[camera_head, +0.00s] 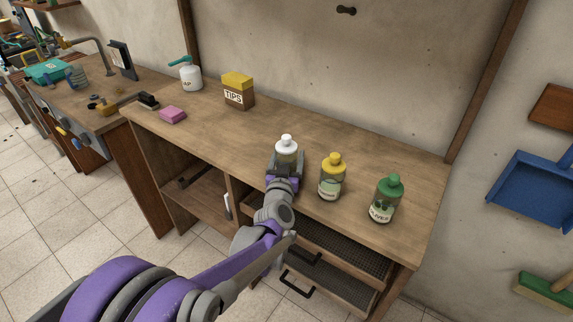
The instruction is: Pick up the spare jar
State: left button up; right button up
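A jar with a white cap (286,147) stands upright at the front of the wooden bench, left of two other jars. My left gripper (286,161) is at this jar, with its fingers on either side of the body. The fingers and wrist hide the jar's lower part and any label, so I cannot tell whether they press on it. A jar with a yellow cap (332,178) stands just right of the gripper. A jar with a green cap (386,199) and a partly readable label stands further right. My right gripper is out of view.
The bench (400,160) has free room behind the jars. A brown and yellow TIPS box (238,92), a white pump bottle (190,75) and a pink block (173,115) are at its left. Drawers (325,262) lie below. A blue dustpan (535,190) hangs at right.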

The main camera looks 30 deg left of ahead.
pick_arm(q)
jog(key=c, duration=1)
